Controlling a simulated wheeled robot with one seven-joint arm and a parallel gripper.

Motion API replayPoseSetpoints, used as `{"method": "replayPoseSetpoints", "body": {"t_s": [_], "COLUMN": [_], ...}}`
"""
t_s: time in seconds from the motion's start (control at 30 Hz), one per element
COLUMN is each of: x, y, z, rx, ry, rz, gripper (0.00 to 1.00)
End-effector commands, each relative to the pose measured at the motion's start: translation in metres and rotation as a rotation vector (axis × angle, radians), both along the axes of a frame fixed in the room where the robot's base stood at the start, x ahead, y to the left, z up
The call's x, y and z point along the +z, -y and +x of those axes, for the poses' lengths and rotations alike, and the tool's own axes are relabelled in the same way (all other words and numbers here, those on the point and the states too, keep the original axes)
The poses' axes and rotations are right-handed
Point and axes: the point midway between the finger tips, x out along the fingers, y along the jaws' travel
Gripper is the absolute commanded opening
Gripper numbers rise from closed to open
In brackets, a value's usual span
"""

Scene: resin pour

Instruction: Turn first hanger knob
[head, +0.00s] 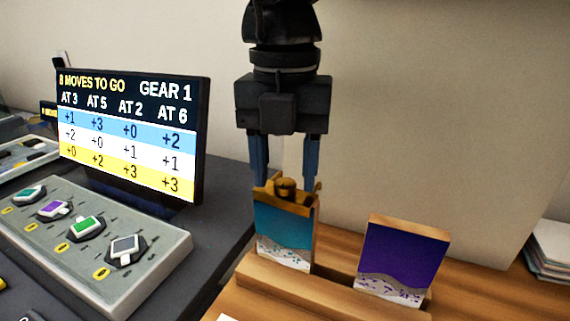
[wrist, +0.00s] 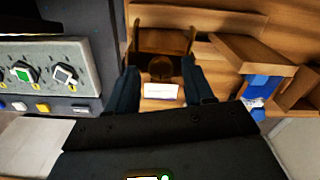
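A small round brown knob (head: 286,187) stands on the wooden hanger at the top of a teal panel (head: 284,232). In the wrist view the knob (wrist: 160,67) shows between my fingers. My gripper (head: 285,182) points down over the panel, with one blue finger on each side of the knob. Gaps show between the fingers and the knob, so it is open and holds nothing. In the wrist view my gripper (wrist: 160,88) has its fingers apart. A purple panel (head: 402,262) with a wooden top stands to the right, tilted.
Both panels stand in a wooden rack (head: 310,292) on a wooden table. A grey console (head: 150,262) with several coloured knobs lies left, below an upright screen (head: 133,135) of numbers. White stacked sheets (head: 552,250) lie far right. A pale wall is close behind.

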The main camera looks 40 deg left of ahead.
Motion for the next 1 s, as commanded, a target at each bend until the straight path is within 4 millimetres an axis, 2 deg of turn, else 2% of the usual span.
{"method": "replayPoseSetpoints", "body": {"t_s": [0.37, 0.57, 0.8, 1.0], "x": [0.005, 0.027, 0.066, 0.078], "y": [0.000, 0.000, 0.000, 0.000], "z": [0.000, 0.001, 0.001, 0.000], "rx": [0.000, -0.001, -0.002, 0.001], "ry": [0.001, 0.002, 0.003, -0.001], "rz": [0.000, 0.001, 0.001, 0.000], "gripper": [0.55, 0.55, 0.55, 0.55]}}
